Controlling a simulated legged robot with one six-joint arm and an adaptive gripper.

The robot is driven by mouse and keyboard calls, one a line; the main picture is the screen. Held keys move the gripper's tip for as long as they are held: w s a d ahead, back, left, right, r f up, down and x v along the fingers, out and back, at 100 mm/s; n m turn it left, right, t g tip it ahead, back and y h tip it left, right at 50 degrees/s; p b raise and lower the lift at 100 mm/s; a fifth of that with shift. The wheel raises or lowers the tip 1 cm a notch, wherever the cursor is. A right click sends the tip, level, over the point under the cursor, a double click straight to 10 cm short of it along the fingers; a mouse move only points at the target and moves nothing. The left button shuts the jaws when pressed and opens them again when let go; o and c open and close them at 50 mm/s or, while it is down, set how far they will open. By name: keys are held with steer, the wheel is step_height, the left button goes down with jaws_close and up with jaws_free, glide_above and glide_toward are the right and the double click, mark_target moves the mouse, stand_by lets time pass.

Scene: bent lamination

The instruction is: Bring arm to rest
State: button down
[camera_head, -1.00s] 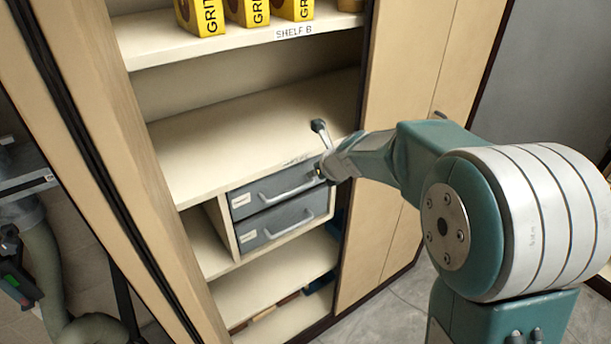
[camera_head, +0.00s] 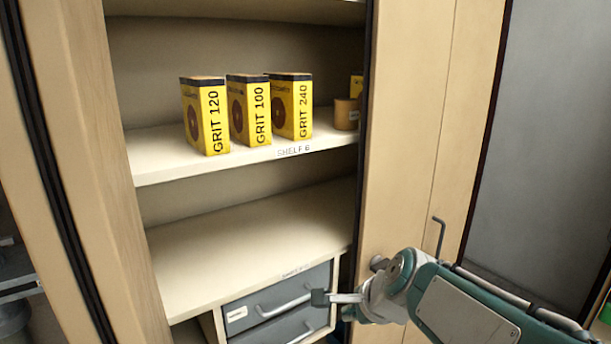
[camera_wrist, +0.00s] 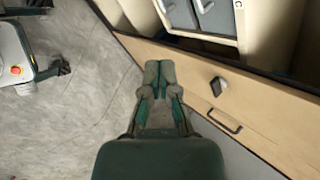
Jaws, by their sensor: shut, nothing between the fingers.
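My gripper (camera_head: 330,298) shows at the lower right of the head view, at the end of my green and white arm, in front of the cabinet's drawers. In the wrist view my gripper (camera_wrist: 159,72) points away with its two fingers together and nothing between them. The grey floor and the cabinet door's lower part lie beyond it. The gripper appears apart from the drawer unit, though the head view overlaps them.
Shelf B (camera_head: 160,169) holds yellow boxes GRIT 120 (camera_head: 205,115), GRIT 100 (camera_head: 249,109) and GRIT 240 (camera_head: 291,105). Below are a bare shelf (camera_head: 225,262) and grey drawers (camera_head: 262,308). The cabinet door (camera_head: 415,130) stands at right. The wrist view shows open floor (camera_wrist: 75,110).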

steer(key=s+d+n+h, duration=0.2)
steer(key=s+d+n, duration=0.1)
steer(key=s+n, duration=0.5)
steer(key=s+d+f+n+h, duration=0.1)
steer(key=s+d+n, duration=0.3)
steer(key=s+n, duration=0.4)
steer(key=shift+s+d+f+g+h, duration=0.15)
steer(key=shift+s+d+g+h, duration=0.2)
steer(key=shift+s+h, duration=0.2)
